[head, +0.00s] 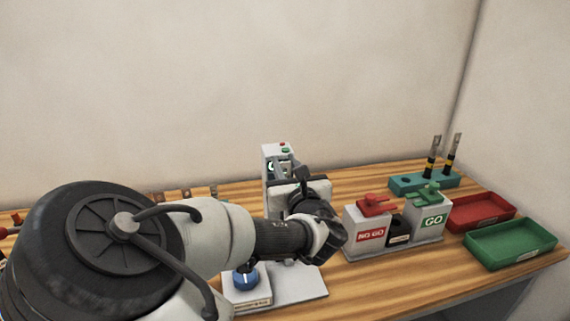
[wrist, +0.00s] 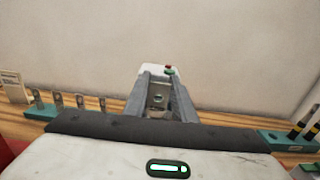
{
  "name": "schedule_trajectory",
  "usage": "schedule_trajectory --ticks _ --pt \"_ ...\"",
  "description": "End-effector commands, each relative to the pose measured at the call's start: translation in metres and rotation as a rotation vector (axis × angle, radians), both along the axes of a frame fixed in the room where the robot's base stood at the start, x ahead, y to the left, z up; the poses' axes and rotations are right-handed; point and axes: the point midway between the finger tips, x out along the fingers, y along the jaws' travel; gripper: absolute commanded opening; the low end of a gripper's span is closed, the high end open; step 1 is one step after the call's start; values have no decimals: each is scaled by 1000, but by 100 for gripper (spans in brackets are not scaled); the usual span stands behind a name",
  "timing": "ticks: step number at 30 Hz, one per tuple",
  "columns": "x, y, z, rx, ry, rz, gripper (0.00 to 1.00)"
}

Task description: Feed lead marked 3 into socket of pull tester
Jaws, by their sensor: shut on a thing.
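The pull tester (head: 277,151) is a pale upright column with a small green-lit display and red and green buttons on top. Its top also shows in the wrist view (wrist: 154,71), beyond my fingertips. My gripper (wrist: 160,99) is shut on a lead whose flat metal end with a hole (wrist: 158,88) shows between the two grey fingers. The number on this lead is not visible. In the head view my gripper (head: 287,177) is in front of the tester's column and hides much of it, including the socket. I cannot tell whether the lead touches the tester.
A blue knob (head: 243,278) stands at the front left of the tester. The NO GO and GO stand (head: 393,238) is to the right. Behind it, a teal rack (head: 408,182) holds two banded leads. Red (head: 482,212) and green (head: 511,244) trays lie at the far right.

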Motion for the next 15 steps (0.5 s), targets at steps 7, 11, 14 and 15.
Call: schedule_trajectory --ticks 7,11,14,15 --pt "0 0 -1 1 -2 0 0" --pt "0 0 -4 1 -2 0 0" --pt "0 0 -7 1 -2 0 0" --pt "0 0 -8 0 -2 0 0"
